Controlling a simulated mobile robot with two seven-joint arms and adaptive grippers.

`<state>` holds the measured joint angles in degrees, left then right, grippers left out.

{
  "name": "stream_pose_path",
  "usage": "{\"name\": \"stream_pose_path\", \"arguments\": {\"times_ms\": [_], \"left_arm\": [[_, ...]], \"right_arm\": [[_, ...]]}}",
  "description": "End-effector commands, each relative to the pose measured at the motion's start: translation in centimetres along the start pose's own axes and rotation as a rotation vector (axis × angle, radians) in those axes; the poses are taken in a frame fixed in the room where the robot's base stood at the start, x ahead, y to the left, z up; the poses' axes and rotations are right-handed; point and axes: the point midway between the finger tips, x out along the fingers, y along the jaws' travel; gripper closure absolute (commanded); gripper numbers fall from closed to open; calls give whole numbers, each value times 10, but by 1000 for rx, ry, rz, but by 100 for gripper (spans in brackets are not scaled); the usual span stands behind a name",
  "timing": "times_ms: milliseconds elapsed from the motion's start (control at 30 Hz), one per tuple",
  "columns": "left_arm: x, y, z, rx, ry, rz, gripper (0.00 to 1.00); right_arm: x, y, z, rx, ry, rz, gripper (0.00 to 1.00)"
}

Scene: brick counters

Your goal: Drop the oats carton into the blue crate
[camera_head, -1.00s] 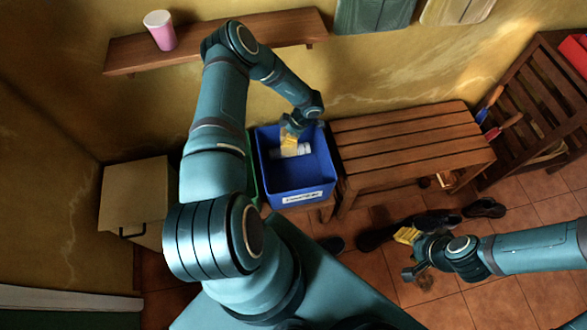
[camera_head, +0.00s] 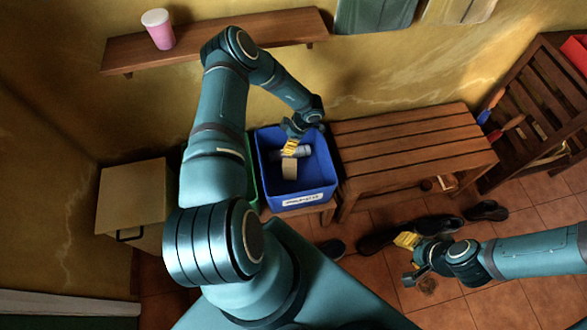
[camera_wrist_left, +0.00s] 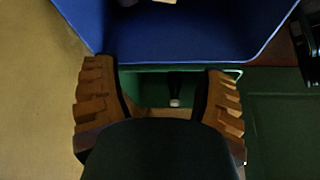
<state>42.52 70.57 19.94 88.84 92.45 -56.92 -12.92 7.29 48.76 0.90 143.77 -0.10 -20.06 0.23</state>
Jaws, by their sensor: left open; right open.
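The blue crate (camera_head: 325,180) stands on a low wooden surface in the middle of the head view, with a white label on its near side. A small tan box (camera_head: 289,168), which looks like the oats carton, is inside it. A pale cylinder (camera_head: 304,152) is also in the crate, partly hidden by my left gripper (camera_head: 290,147). My left gripper is open over the crate, apart from the tan box. In the left wrist view nothing is between its fingers (camera_wrist_left: 164,88), and the blue crate wall shows beyond. My right gripper (camera_head: 406,241) is open and empty at the right.
A green crate (camera_head: 252,175) stands just left of the blue one, mostly hidden by my arm. A slatted wooden bench (camera_head: 410,145) is to the right. A pink cup (camera_head: 158,29) stands on the wall shelf (camera_head: 215,42). Dark shoes (camera_head: 380,241) lie on the tiles.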

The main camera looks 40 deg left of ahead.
Motion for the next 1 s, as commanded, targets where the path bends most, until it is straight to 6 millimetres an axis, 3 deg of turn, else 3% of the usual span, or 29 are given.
{"name": "stream_pose_path", "arguments": {"times_ms": [533,733,1000], "left_arm": [[-98,1,0,0,-1,4,28],[-114,0,0,0,0,2,28],[-116,0,0,0,0,1,28]], "right_arm": [[0,0,0,0,0,0,53],[0,0,0,0,0,0,53],[0,0,0,0,0,0,53]]}}
